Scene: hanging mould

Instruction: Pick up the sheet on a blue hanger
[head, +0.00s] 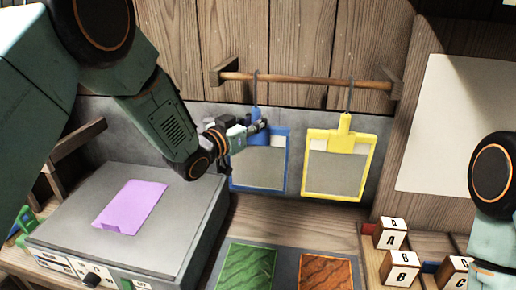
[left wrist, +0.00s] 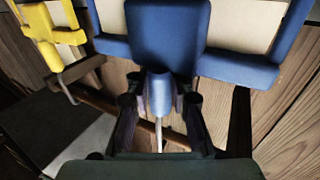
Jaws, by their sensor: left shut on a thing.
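A blue hanger (head: 284,134) with a grey sheet (head: 259,168) in its frame hangs by a hook from a wooden rod (head: 310,82). My left gripper (head: 258,127) is at the top of this hanger, shut on its blue neck. In the left wrist view the neck (left wrist: 159,95) sits between the two fingers (left wrist: 160,108), below the wide blue block (left wrist: 168,35) in the picture. A yellow hanger (head: 343,135) with its own sheet hangs to the right on the same rod. Of my right arm only a link shows at the right edge; its gripper is hidden.
A grey box (head: 190,225) with a purple sheet (head: 130,205) stands at the left. Green (head: 248,266) and orange-brown (head: 326,272) panels lie in front. Lettered blocks (head: 391,233) stand at the right. A wooden wall is behind the rod.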

